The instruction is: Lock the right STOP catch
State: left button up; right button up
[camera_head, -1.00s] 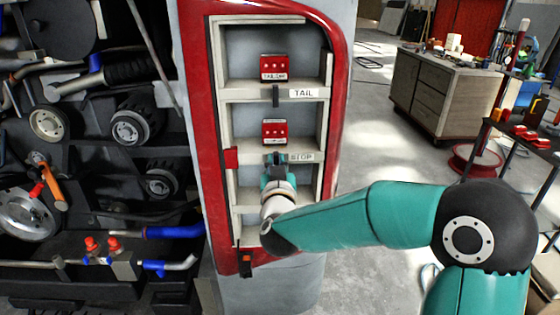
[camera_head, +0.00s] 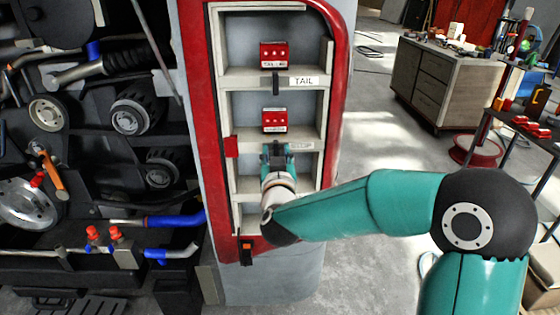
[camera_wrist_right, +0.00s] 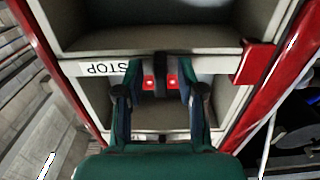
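The STOP label (camera_wrist_right: 105,68) is on a pale shelf edge, upside down in the right wrist view. In the head view the label (camera_head: 300,146) is faint beside my gripper. My right gripper (camera_head: 277,150) is at this shelf edge. In the wrist view its two fingers (camera_wrist_right: 159,82) stand apart, one on each side of a dark catch (camera_wrist_right: 160,64) on the edge. I cannot tell whether they touch it. The catch's position is mostly hidden. A red module (camera_head: 275,120) sits on the STOP shelf. My left gripper is not in view.
Above is the TAIL shelf, with its label (camera_head: 304,81), a black catch (camera_head: 276,84) and another red module (camera_head: 273,56). A red tab (camera_head: 231,147) sticks out left of the STOP edge. The red frame (camera_head: 205,130) borders the shelves. A workbench (camera_head: 440,80) stands at the back right.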

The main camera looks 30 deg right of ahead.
jog(key=v, duration=1.2)
jog(key=shift+f, duration=0.1)
